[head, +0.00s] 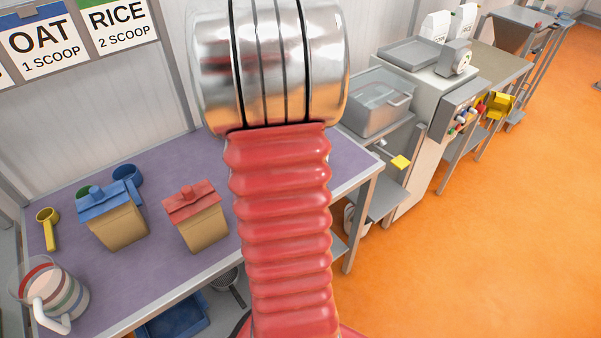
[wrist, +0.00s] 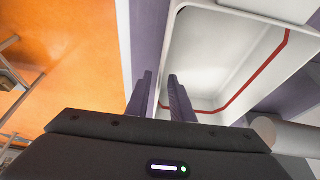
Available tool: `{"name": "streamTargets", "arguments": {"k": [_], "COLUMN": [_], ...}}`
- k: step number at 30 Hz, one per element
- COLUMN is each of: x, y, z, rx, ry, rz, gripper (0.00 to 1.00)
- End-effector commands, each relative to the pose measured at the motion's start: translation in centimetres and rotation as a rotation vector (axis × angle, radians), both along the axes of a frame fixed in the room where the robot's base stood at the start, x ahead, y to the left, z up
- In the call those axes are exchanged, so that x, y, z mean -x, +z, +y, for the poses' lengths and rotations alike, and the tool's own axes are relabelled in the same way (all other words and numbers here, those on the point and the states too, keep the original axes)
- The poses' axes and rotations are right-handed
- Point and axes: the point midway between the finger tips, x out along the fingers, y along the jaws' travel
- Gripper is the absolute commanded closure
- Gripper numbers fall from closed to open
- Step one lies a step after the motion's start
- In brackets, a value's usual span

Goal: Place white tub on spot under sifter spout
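The white tub (wrist: 225,58), with a red line around its inside, fills the right half of the wrist view. It seems to stand on a purple surface, near an edge with orange floor beyond. My gripper (wrist: 160,76) is at the tub's near-left wall. Its two dark fingers stand a little apart. The right finger is over the tub's inside and the left finger is outside, with the wall between them. A sliver of purple shows between the left finger and the wall. In the head view my arm hides the tub and gripper. I cannot make out a sifter spout.
The purple table (head: 130,270) holds a blue-lidded box (head: 113,220), a red-lidded box (head: 197,215), a yellow scoop (head: 48,228) and a striped jug (head: 55,298). A clear bin (head: 373,105) and a grey machine (head: 445,85) stand right. Orange floor (head: 480,230) is open.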

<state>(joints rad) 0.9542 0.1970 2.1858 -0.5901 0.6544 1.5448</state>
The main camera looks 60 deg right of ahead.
Motion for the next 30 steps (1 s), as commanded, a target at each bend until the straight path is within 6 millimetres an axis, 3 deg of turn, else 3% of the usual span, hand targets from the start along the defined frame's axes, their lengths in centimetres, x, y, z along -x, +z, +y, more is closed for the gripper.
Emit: {"name": "streamTargets", "arguments": {"k": [21,30], "x": [-1.9,-2.0], "y": [9.7,10.6], "z": [3.6,4.0], "rx": [0.002,-0.001], "ry": [0.002,0.001], "rz": [-0.001,0.001], "gripper": [0.79,0.79]}}
